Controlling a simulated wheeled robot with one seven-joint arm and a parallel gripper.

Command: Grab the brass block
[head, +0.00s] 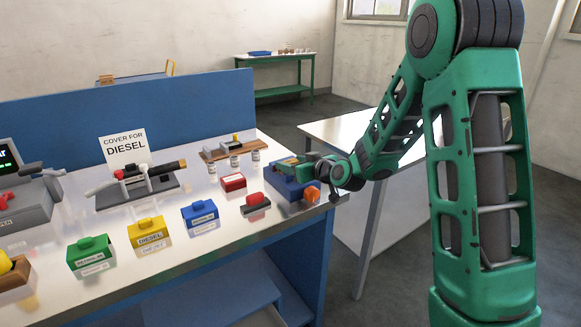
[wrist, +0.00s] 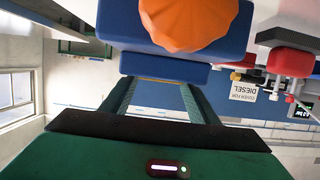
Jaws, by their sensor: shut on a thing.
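My gripper (head: 300,163) is at the blue dispenser box (head: 288,187) on the right end of the workbench. It is shut on a brass-coloured block, of which only a small tan patch (head: 287,161) shows at the fingertips. In the wrist view, my two dark green fingers (wrist: 164,88) reach to the blue box (wrist: 165,66), with a thin yellowish edge between their tips. The rest of the block is hidden. An orange knob (head: 312,193) sits on the front of the box and looms large in the wrist view (wrist: 188,20).
Left of the box stand a red block (head: 233,182), a red-handled stamp (head: 256,202) and a wooden rack (head: 228,149) with small jars. A blue panel (head: 130,115) backs the bench.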

